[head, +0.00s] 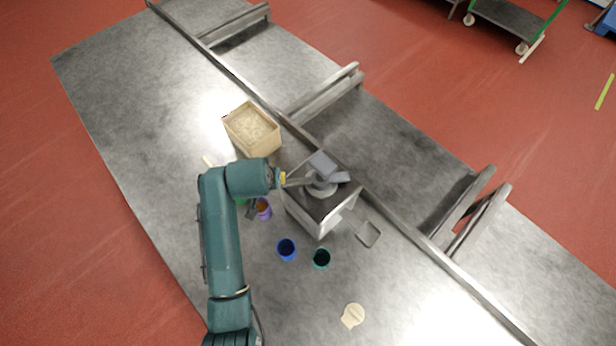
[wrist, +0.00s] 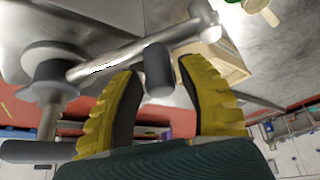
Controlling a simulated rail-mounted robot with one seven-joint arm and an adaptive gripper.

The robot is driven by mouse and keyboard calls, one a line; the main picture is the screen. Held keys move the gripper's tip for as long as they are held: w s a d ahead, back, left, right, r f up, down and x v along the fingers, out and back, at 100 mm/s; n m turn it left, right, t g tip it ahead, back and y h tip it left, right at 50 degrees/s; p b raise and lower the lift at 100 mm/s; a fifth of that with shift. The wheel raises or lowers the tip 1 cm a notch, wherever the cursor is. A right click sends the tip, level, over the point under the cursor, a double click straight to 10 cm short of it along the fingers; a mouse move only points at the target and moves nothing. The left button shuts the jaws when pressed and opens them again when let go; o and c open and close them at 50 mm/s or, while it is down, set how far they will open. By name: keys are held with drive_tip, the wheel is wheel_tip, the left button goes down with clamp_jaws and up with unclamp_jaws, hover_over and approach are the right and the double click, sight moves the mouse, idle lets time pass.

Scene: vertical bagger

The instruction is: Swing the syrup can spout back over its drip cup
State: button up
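The syrup can appears to be the boxy metal body (head: 314,216) on the table, with a grey fitting (head: 322,162) on top. In the wrist view its metal spout tube (wrist: 105,63) runs from a round grey hub (wrist: 52,62) to the upper right. A dark grey knob (wrist: 158,72) hangs from the tube between my fingers. My gripper (wrist: 160,68) has its yellow fingers apart on either side of the knob, with slim gaps showing. In the head view my gripper (head: 284,180) is at the can's upper left. I cannot tell which cup is the drip cup.
A blue cup (head: 286,250) and a teal cup (head: 321,259) stand below the can. A purple cup (head: 264,209) is close to my arm. A beige box (head: 252,130) stands above. A square grey frame (head: 368,234) and a flat beige piece (head: 352,316) lie right.

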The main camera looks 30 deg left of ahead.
clamp_jaws()
drive_tip(key=shift+s+d+r+n+p, duration=0.2)
drive_tip(key=shift+s+d+n+p, duration=0.1)
drive_tip(key=shift+p, duration=0.35)
drive_tip(key=shift+s+d+f+n+g+y+p, duration=0.15)
drive_tip(key=shift+s+d+n+g+y+p, duration=0.25)
drive_tip(key=shift+s+d+n, duration=0.3)
drive_tip(key=shift+s+d+f+n+g+y+p, duration=0.1)
drive_tip(key=shift+s+d+n+y+p, duration=0.1)
drive_tip(key=shift+s+d+n+p, duration=0.5)
drive_tip(key=shift+w, duration=0.15)
drive_tip(key=shift+s+d+n+g+y, duration=0.2)
drive_tip(key=shift+s+d+n, duration=0.1)
drive_tip(key=shift+d+n, duration=0.35)
drive_tip(key=shift+s+d+n+g+y, duration=0.1)
drive_tip(key=shift+s+d+n+g, duration=0.15)
drive_tip(key=shift+d+n, duration=0.35)
drive_tip(key=shift+s+d+n+g+y, duration=0.15)
drive_tip(key=shift+s+d+n, duration=0.2)
drive_tip(key=shift+d+n, duration=0.25)
